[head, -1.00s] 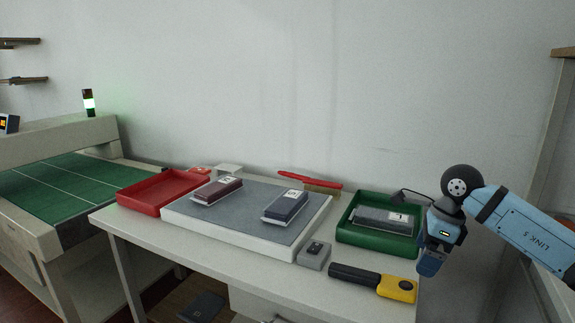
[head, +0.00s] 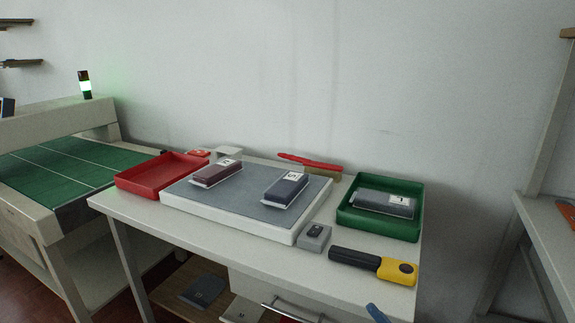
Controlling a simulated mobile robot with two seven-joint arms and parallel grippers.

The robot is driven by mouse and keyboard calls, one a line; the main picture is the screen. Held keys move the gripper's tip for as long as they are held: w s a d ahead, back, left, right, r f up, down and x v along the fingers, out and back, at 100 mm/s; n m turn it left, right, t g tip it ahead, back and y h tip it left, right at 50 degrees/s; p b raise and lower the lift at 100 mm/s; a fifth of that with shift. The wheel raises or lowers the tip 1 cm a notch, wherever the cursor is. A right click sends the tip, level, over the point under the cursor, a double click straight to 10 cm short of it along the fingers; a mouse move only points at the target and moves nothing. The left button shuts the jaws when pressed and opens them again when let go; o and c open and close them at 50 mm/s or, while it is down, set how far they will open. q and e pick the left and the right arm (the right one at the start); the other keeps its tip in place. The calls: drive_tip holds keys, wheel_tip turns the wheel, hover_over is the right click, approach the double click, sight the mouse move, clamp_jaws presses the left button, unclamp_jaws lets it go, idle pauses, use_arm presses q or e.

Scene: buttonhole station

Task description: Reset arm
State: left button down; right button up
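A small blue tip of my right arm (head: 378,314) shows at the bottom edge, in front of the table's front right corner. It looks like the end of the gripper, but too little shows to tell whether it is open or shut. It appears apart from everything on the table. My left gripper is out of view. A grey labelled bundle (head: 385,204) lies in the green tray (head: 420,228). A maroon bundle (head: 216,174) and a dark blue bundle (head: 286,190) lie on the grey mat (head: 235,206).
The white table (head: 190,236) also holds an empty red tray (head: 160,176), a red-handled brush (head: 310,161), a small grey box (head: 314,236) and a yellow-and-black tool (head: 372,265). A green-topped conveyor (head: 65,180) stands left, with a green-lit lamp (head: 85,85). A shelf unit (head: 545,220) stands right.

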drive_tip(key=s+d+f+m+g+h, duration=0.2)
drive_tip(key=s+f+m+h, duration=0.2)
drive_tip(key=s+f+m, duration=0.25)
drive_tip(key=s+d+f+m+g+h, duration=0.3)
drive_tip(key=s+f+m+h, duration=0.15)
drive_tip(key=f+m, duration=0.25)
use_arm(q)
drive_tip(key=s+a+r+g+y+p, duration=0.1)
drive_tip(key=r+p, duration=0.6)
drive_tip(key=p, duration=0.8)
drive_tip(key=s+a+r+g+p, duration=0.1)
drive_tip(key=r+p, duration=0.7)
drive_tip(key=p, duration=0.8)
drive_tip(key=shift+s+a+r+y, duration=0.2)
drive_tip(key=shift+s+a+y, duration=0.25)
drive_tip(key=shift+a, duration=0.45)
use_arm(e)
drive_tip(key=s+d+r+g+h, duration=0.1)
drive_tip(key=r, duration=0.7)
drive_tip(key=s+d+r, duration=0.1)
drive_tip(key=d+r, duration=0.1)
drive_tip(key=r, duration=0.6)
drive_tip(key=shift+s+d+g+h, duration=0.15)
drive_tip(key=shift+d+g+h, duration=0.15)
drive_tip(key=shift+g+h, duration=0.1)
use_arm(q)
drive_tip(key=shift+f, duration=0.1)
use_arm(e)
drive_tip(key=shift+f, duration=0.15)
